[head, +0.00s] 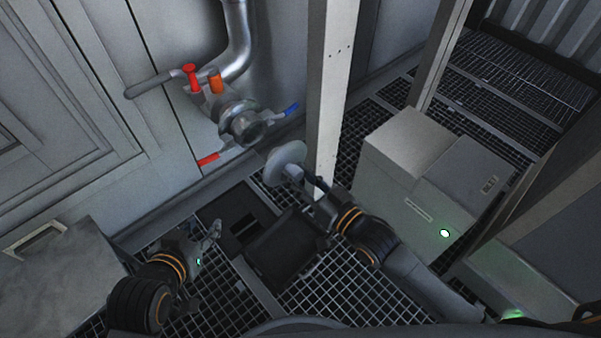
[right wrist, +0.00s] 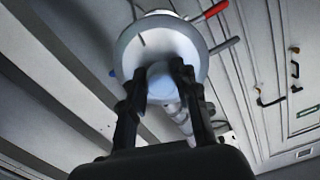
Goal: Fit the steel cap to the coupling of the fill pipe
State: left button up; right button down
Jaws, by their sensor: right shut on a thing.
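The steel cap (head: 284,154) is a round pale disc with a knob on its near side. My right gripper (head: 299,181) is shut on that knob; in the right wrist view the two fingers (right wrist: 160,75) flank it and the cap (right wrist: 150,38) faces away from them. The coupling (head: 245,124) of the fill pipe (head: 240,40) is a grey metal fitting on the wall, up and left of the cap. A visible gap separates them in the head view. In the right wrist view the cap hides the coupling's face. My left gripper (head: 207,243) is low on the left, apparently empty; its finger opening is unclear.
Red (head: 208,159) and blue (head: 291,108) levers stick out beside the coupling. Red and orange knobs sit above it. A pale upright post (head: 332,90) stands right of the cap. A grey box (head: 400,150) stands on the grating further right.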

aim_at(284, 163)
jog(key=shift+b+x, duration=0.4)
jog(key=shift+x, duration=0.45)
jog(key=shift+b+x, duration=0.45)
jog(key=shift+x, duration=0.4)
jog(key=shift+b+x, duration=0.6)
jog(key=shift+x, duration=0.35)
pick_arm(q)
jog(key=w+d+r+t+h, duration=0.1)
jog(key=w+r+t, duration=0.1)
jog(key=r+t, duration=0.2)
jog(key=w+d+r+t+h, duration=0.2)
jog(key=r+t, duration=0.3)
jog(key=r, duration=0.5)
jog(key=shift+w+d+r+b, duration=0.2)
jog(key=shift+w+r+b, duration=0.1)
jog(key=shift+w, duration=0.3)
pick_arm(e)
jog(key=shift+w+a+r, duration=0.2)
jog(key=shift+w+a, duration=0.15)
jog(key=shift+w, duration=0.2)
pick_arm(q)
jog(key=shift+r, duration=0.15)
jog(key=shift+w+a+f+g+p, duration=0.1)
jog(key=shift+f+g+p, duration=0.35)
jog(key=shift+f, duration=0.85)
